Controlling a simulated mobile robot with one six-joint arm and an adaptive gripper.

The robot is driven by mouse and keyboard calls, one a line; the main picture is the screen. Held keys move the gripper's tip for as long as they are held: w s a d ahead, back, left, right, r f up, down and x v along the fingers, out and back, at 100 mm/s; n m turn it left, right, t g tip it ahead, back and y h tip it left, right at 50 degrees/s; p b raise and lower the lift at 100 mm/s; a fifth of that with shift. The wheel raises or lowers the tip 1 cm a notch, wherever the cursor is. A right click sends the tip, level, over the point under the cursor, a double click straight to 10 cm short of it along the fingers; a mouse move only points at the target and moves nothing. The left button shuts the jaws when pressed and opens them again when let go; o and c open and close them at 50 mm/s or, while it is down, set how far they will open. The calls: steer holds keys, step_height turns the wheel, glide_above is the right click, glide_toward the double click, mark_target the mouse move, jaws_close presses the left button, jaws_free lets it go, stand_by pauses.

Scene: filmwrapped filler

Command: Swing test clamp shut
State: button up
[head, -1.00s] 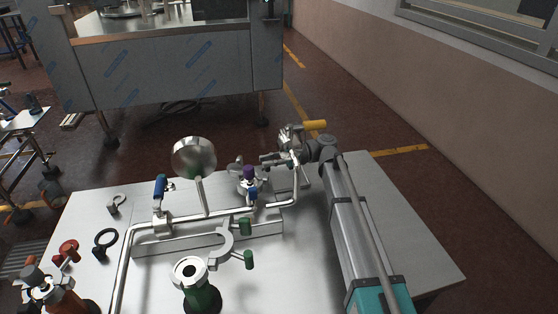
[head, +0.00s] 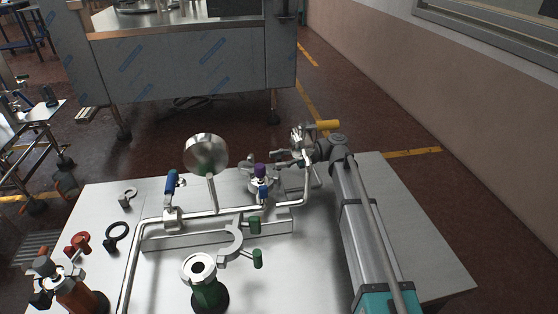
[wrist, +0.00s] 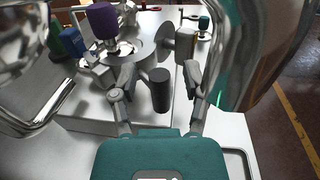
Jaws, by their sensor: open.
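In the head view, an open ring-shaped clamp (head: 232,246) with two green handles lies near the green-based flange (head: 199,269). I cannot tell whether this is the test clamp. My gripper (wrist: 155,86) is at the far end of the table, beside the pipe fittings. In the wrist view its two fingers stand apart, with a dark grey cylinder (wrist: 160,92) showing between them.
A bent steel pipe (head: 132,262) frames the table's middle. A round disc on a stem (head: 206,153) and a blue-handled valve (head: 172,183) rise from it. Loose rings and a red fitting (head: 78,243) lie at left.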

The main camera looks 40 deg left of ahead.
steer(key=shift+w, duration=0.15)
steer(key=v, duration=1.1)
steer(key=shift+w+d, duration=0.25)
steer(key=shift+w, duration=0.05)
steer(key=shift+d, duration=0.1)
steer(key=c, duration=0.4)
steer(key=shift+s+d+r+m+t+y+p, duration=0.25)
steer(key=shift+d+r+m+t+y+p, duration=0.2)
steer(key=shift+p, duration=0.4)
jaws_close()
steer(key=d+r+m+t+y+p, duration=0.1)
steer(key=d+m+t+p, duration=0.2)
steer(key=d+t+p, duration=0.3)
steer(key=shift+d+m, duration=0.25)
steer(key=shift+m, duration=0.1)
